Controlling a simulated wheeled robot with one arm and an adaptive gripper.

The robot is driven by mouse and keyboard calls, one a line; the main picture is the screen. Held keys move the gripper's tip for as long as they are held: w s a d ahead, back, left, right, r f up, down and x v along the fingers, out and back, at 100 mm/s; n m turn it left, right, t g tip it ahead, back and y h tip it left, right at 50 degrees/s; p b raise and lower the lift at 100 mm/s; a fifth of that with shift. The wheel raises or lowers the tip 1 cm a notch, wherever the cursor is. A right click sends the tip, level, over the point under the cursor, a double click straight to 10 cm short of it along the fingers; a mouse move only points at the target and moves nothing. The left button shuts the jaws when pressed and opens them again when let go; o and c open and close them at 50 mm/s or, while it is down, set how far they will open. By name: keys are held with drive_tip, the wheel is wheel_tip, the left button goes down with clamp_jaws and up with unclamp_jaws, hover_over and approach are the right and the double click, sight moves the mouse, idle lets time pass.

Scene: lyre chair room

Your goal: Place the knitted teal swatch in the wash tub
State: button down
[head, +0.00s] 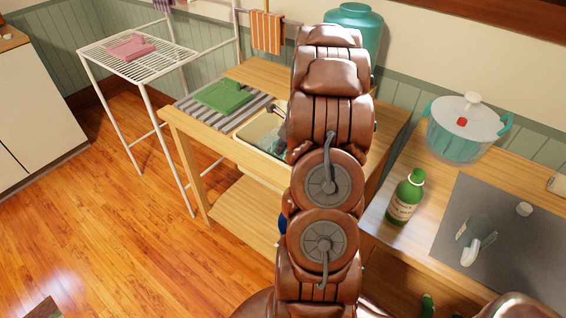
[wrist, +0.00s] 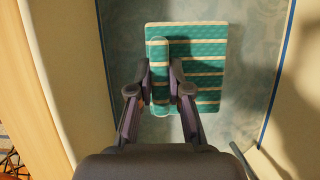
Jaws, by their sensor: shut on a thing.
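The knitted teal swatch (wrist: 205,65) has cream stripes and shows flat in the wrist view, with a raised ridge along its left part. My gripper (wrist: 160,78) is shut on that ridge. The swatch is over the grey-green bottom of the wash tub (wrist: 75,70); I cannot tell whether it touches the bottom. The tub has cream walls with a blue line inside. In the head view the wash tub (head: 243,131) is set in the wooden bench, partly behind my arm. My gripper and the swatch are mostly hidden there.
A green cloth (head: 224,96) lies on a striped mat left of the tub. A white drying rack (head: 163,62) holds a pink cloth (head: 130,46). A green bottle (head: 405,198), a lidded pot (head: 464,126) and a grey mat (head: 510,260) are on the right counter. A teal container (head: 355,22) stands behind.

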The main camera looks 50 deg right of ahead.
drive_tip(key=shift+f, duration=3.45)
drive_tip(key=shift+f, duration=0.1)
drive_tip(key=c, duration=1.1)
unclamp_jaws()
drive_tip(key=v, duration=1.2)
drive_tip(key=shift+b, duration=0.35)
